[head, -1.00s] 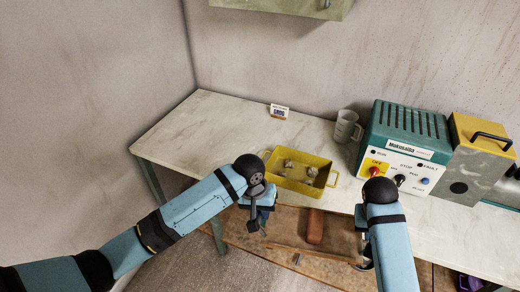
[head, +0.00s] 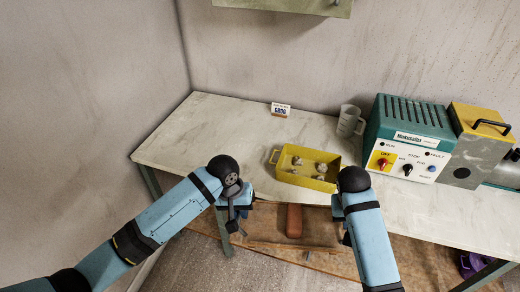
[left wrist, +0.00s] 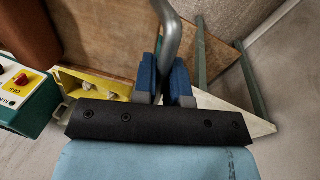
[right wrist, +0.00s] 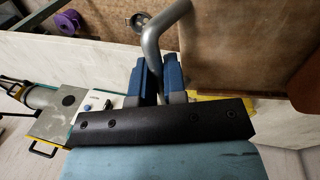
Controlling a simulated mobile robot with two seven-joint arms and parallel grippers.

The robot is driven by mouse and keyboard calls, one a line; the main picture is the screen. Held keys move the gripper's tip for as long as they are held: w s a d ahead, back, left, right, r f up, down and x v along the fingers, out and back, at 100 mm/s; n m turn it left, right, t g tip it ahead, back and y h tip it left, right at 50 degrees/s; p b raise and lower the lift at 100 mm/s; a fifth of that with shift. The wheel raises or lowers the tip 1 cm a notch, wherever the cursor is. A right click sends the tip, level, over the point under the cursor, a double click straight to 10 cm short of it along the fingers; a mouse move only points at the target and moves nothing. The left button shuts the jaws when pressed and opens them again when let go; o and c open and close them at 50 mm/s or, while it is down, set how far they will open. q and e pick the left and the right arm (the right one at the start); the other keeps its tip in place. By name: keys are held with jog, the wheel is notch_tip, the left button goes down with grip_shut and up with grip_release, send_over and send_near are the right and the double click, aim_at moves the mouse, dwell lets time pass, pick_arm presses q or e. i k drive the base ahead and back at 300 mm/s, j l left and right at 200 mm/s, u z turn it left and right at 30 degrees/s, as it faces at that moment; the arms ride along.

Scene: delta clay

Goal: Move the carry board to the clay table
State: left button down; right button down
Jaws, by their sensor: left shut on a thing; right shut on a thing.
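The carry board (head: 265,226) is a flat brown wooden board with a grey metal handle at each end. A reddish-brown block (head: 294,220) lies on it. My left gripper (head: 237,212) is shut on the left handle, seen close in the left wrist view (left wrist: 172,40). My right gripper (head: 346,235) is shut on the other handle, seen in the right wrist view (right wrist: 160,32); my arm partly hides that end. The board looks roughly level, in front of the pale clay table's (head: 215,130) front edge. I cannot tell its exact height against the tabletop.
A yellow tray (head: 283,163) with several grey lumps stands near the table's front edge, just beyond the board. A small sign (head: 281,109), a grey jug (head: 350,121) and a green machine (head: 408,135) stand behind. The tabletop's left part is clear.

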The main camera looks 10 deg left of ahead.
aim_at(211, 151)
jog(key=k+j, duration=0.1)
jog(key=j, duration=1)
jog(key=k+j+u, duration=0.1)
jog(key=j, duration=0.45)
